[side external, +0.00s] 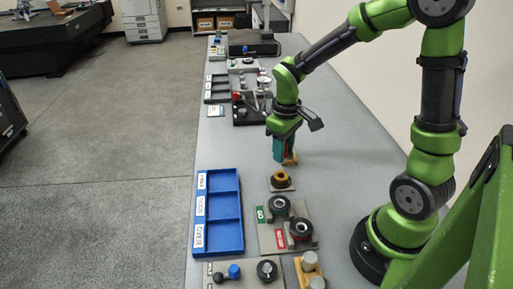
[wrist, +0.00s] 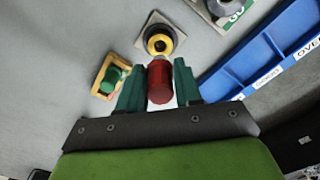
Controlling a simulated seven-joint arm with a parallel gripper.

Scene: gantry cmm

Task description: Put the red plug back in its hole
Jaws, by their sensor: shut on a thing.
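My gripper (side external: 281,152) hangs low over the table, pointing down. In the wrist view its two green fingers (wrist: 159,78) are shut on the red plug (wrist: 160,84), one on each side. The plug is hard to make out in the side view. A yellow ring with a dark hole sits on a grey square plate; the ring (wrist: 159,42) is just ahead of the plug in the wrist view. In the side view the ring (side external: 281,179) is nearer the camera than my gripper. The plug is apart from the ring's hole, as far as I can tell.
A green plug (wrist: 112,78) stands in a wooden-coloured holder (wrist: 100,90) close beside my fingers. A blue three-part tray (side external: 219,211) lies to the left. Black round gauges on a board (side external: 270,237) are nearer the camera. More fixtures stand farther back.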

